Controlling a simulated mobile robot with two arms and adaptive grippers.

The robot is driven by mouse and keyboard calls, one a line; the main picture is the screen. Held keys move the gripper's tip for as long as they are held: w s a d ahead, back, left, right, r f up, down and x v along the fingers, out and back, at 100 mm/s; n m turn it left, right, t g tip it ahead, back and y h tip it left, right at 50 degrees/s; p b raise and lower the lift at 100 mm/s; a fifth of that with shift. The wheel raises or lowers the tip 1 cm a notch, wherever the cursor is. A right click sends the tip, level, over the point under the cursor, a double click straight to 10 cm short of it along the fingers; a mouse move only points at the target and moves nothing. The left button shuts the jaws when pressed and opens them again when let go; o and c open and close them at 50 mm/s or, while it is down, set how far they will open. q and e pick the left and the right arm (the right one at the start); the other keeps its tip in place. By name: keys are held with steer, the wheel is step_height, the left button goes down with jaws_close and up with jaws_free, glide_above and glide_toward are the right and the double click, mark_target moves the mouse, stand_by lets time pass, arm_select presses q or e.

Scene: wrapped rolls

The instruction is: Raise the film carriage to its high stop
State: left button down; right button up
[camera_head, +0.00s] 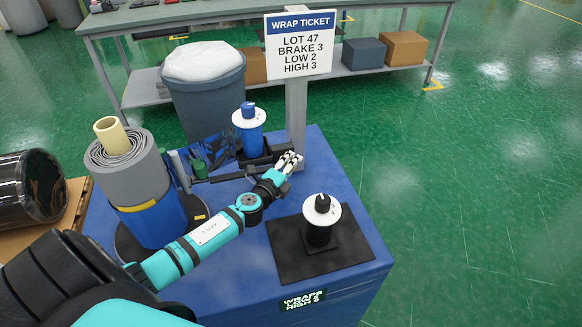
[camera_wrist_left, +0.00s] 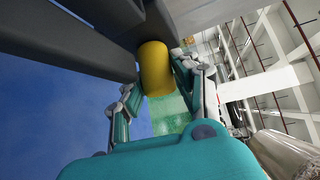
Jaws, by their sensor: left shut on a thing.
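My left gripper (camera_head: 289,160) is at the grey upright post (camera_head: 296,105) in the head view. In the left wrist view its fingers (camera_wrist_left: 155,90) stand on either side of a yellow handle (camera_wrist_left: 155,68), closed on it. The handle joins a dark grey part of the film carriage (camera_wrist_left: 85,42). In the head view the carriage (camera_head: 225,174) is a low dark arm reaching left from the post, partly hidden by my gripper. The ticket (camera_head: 299,45) on the post reads LOT 47, BRAKE 3, LOW 2, HIGH 3. My right gripper is not in view.
A blue dial post (camera_head: 249,118) with a white disc stands behind the carriage. A black dial (camera_head: 321,212) sits on a dark plate at the front right. A grey roll (camera_head: 127,170) stands at left on the blue base (camera_head: 345,175). A bin (camera_head: 207,95) stands behind.

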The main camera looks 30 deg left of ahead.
arm_select(q)
step_height(320, 180, up, 4)
steer(key=shift+w+r+p, duration=0.1)
steer(key=shift+r+p, duration=0.1)
steer(key=shift+p, duration=0.95)
steer(key=shift+a, duration=0.1)
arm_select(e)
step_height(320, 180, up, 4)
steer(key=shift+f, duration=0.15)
arm_select(q)
steer(key=c, duration=1.2)
jaws_free()
steer(key=shift+c, duration=0.2)
steer(key=shift+s, duration=0.2)
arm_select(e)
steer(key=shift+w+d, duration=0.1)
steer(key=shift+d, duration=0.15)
arm_select(q)
steer(key=s+d+r, duration=0.1)
steer(key=s, duration=1)
steer(key=shift+s+r, duration=0.3)
steer(key=shift+s, duration=0.05)
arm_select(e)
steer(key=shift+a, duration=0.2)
arm_select(q)
steer(key=shift+d+f, duration=0.1)
